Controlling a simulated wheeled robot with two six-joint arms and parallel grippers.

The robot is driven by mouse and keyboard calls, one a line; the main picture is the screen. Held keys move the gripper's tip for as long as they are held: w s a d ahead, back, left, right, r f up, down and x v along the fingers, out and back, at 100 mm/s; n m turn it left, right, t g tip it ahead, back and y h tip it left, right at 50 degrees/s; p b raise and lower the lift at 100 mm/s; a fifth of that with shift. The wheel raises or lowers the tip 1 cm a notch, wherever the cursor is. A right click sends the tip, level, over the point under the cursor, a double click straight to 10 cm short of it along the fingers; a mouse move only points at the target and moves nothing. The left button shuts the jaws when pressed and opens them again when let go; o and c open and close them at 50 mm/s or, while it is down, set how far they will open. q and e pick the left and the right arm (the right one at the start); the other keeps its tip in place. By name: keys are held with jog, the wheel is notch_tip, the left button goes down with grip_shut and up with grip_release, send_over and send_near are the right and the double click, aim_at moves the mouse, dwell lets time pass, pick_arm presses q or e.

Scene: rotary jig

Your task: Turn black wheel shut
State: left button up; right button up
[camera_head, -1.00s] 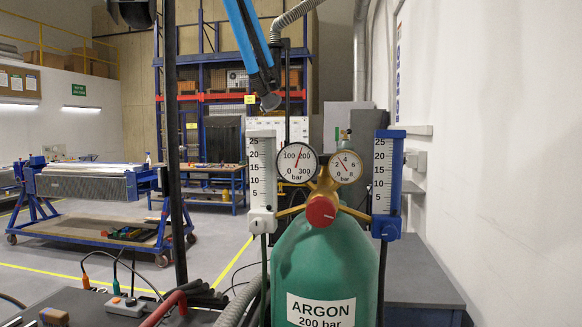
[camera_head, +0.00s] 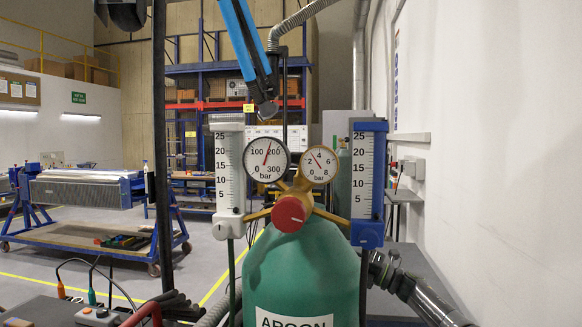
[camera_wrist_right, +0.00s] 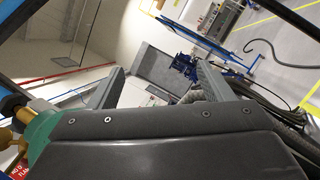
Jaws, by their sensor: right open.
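A green argon cylinder (camera_head: 300,262) stands upright in the head view, with a red knob (camera_head: 290,213) on its brass regulator. I cannot make out a black wheel in the head view; the regulator and gauges cover what is behind them. In the right wrist view a dark round part (camera_wrist_right: 12,104) sits by brass fittings above the green cylinder (camera_wrist_right: 42,132) at the left edge; I cannot tell if it is the wheel. My right gripper (camera_wrist_right: 160,72) is open, with nothing held between its fingers, right of the cylinder. My left gripper is not in view.
Two round gauges (camera_head: 267,159) (camera_head: 319,164) sit above the knob. A white flowmeter (camera_head: 229,180) and a blue one (camera_head: 368,185) flank them. A blue jointed arm (camera_head: 248,50) hangs above. A white wall (camera_head: 500,150) bounds the right side.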

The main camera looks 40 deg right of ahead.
jog(key=s+a+r+n+g+y, duration=0.2)
jog(key=r+n+y, duration=0.1)
jog(key=r+n, duration=0.3)
jog(key=s+a+r+n+g+y, duration=0.2)
jog(key=s+r+n, duration=0.1)
jog(key=r, duration=0.6)
jog(key=n+g+y+b, duration=0.1)
jog(key=n+g, duration=0.6)
jog(key=n, duration=0.3)
send_near(296, 159)
jog(key=p+x, duration=0.2)
jog(key=x, duration=0.1)
jog(key=w+p+x, duration=0.1)
jog(key=p+x, duration=0.1)
jog(key=x, duration=0.1)
jog(key=w+d+p+x, duration=0.1)
jog(key=p+x, duration=0.1)
jog(key=x, duration=0.1)
jog(key=shift+w+a+f+p, duration=0.1)
jog(key=shift+p, duration=0.25)
jog(key=shift+w+a+f, duration=0.15)
jog(key=shift+w+a, duration=0.1)
jog(key=shift+a, duration=0.2)
